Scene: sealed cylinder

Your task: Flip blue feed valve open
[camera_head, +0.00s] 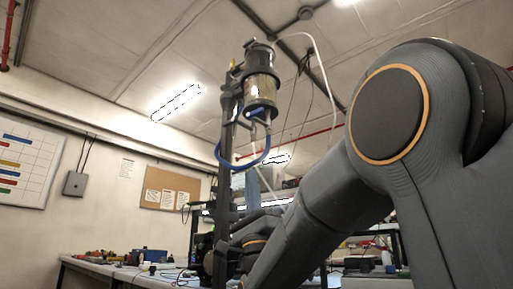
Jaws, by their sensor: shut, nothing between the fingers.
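A sealed cylinder (261,88) with dark end caps and a yellowish clear body is held upright, high on a dark vertical post (228,165). A blue hose (236,167) loops below it, from the post round to the cylinder's underside. A small blue part (255,112) shows under the cylinder; I cannot tell whether it is the feed valve or its position. My arm comes in from the right and reaches to the foot of the post, well below the cylinder in the picture. My gripper's fingers cannot be made out among the dark shapes there.
A workbench (78,265) with tools and a blue box (152,256) stands at the lower left. A pale tube (322,70) arches above and right of the cylinder. A whiteboard (27,163) and a corkboard (170,188) hang on the back wall. Space left of the post looks clear.

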